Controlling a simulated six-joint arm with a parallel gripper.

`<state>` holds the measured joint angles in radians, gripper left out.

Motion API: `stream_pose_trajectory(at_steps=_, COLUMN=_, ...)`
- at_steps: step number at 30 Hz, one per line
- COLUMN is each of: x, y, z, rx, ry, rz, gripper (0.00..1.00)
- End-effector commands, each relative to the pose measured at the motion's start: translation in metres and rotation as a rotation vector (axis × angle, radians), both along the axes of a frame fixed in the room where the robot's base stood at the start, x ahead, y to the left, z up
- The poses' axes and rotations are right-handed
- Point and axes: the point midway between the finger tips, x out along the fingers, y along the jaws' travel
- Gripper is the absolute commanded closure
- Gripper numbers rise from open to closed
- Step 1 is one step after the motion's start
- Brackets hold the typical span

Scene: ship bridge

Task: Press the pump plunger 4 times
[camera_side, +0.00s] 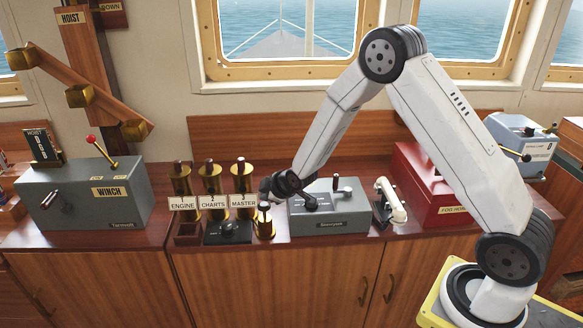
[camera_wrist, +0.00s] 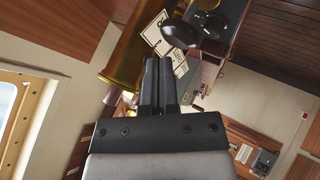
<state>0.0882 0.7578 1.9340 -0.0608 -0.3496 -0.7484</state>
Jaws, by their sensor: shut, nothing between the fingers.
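No part is labelled as a pump. A small brass cylinder with a dark knob on top (camera_side: 265,222) stands at the counter's front edge, left of the grey box; it may be the pump with its plunger. My gripper (camera_side: 268,190) is shut and empty, just above and close to this knob in the side view; I cannot tell if they touch. In the wrist view the shut fingers (camera_wrist: 160,62) point toward a large shiny brass cylinder (camera_wrist: 128,55) and a dark round knob (camera_wrist: 179,34). I cannot tell which side-view parts these are.
Several brass cylinders (camera_side: 211,180) stand behind the ENGINE, CHARTS and MASTER labels (camera_side: 213,202). The grey box (camera_side: 335,222) is right of my gripper, then a white handset (camera_side: 390,200) and a red box (camera_side: 425,195). The winch box (camera_side: 90,200) stands far left.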

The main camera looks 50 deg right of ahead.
Motion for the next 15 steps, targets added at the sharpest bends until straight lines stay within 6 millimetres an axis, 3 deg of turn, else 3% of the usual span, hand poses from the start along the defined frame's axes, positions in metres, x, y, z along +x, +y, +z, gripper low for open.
stream_pose_trajectory(at_steps=15, x=0.001, y=0.000, z=0.027, rx=0.000, ry=-0.003, rz=0.000, gripper=1.00)
